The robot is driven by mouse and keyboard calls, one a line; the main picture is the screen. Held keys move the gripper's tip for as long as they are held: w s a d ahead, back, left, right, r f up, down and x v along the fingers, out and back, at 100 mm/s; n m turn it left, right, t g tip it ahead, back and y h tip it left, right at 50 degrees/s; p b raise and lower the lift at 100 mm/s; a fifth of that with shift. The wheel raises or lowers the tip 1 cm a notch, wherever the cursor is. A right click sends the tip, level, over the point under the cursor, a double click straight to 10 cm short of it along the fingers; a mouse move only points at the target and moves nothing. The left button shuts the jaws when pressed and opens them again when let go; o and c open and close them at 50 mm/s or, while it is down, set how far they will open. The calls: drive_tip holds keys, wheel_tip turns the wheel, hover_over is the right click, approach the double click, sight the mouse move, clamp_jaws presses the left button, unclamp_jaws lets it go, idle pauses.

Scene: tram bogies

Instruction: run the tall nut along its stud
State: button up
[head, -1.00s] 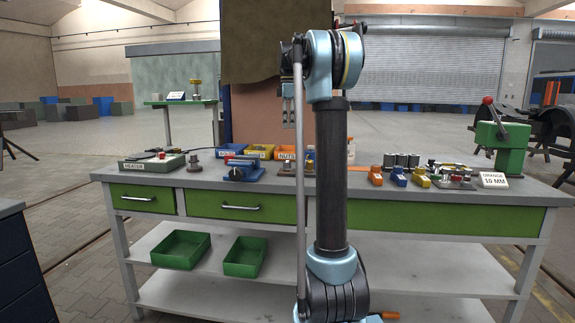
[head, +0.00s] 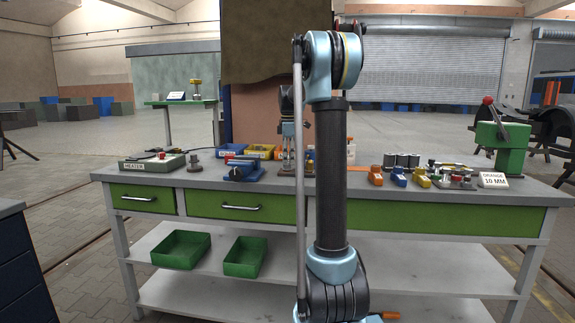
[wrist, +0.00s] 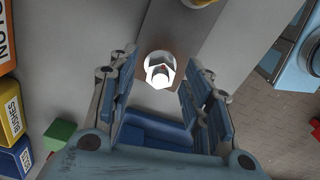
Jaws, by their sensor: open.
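The tall nut (wrist: 160,68) shows in the wrist view as a bright, shiny six-sided piece with a round dark centre, seen almost end-on. Its stud and how far along it the nut sits cannot be made out. My gripper (wrist: 160,82) is open, its two blue-grey fingers on the left and right of the nut, with a gap visible on both sides. In the head view my gripper (head: 289,150) points down over the bench, low above a small dark base (head: 287,172), partly hidden by my arm.
The bench (head: 420,200) carries a blue vise (head: 243,172) and a heater (head: 152,163) to the left. Labelled bins, including a yellow one (head: 260,151), stand behind. Orange, blue and yellow blocks (head: 398,177) and a green lever press (head: 502,145) stand to the right.

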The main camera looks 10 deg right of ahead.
drive_tip(key=shift+f, duration=1.05)
drive_tip(key=c, duration=1.1)
drive_tip(key=shift+o, duration=0.2)
drive_tip(key=shift+m, duration=0.3)
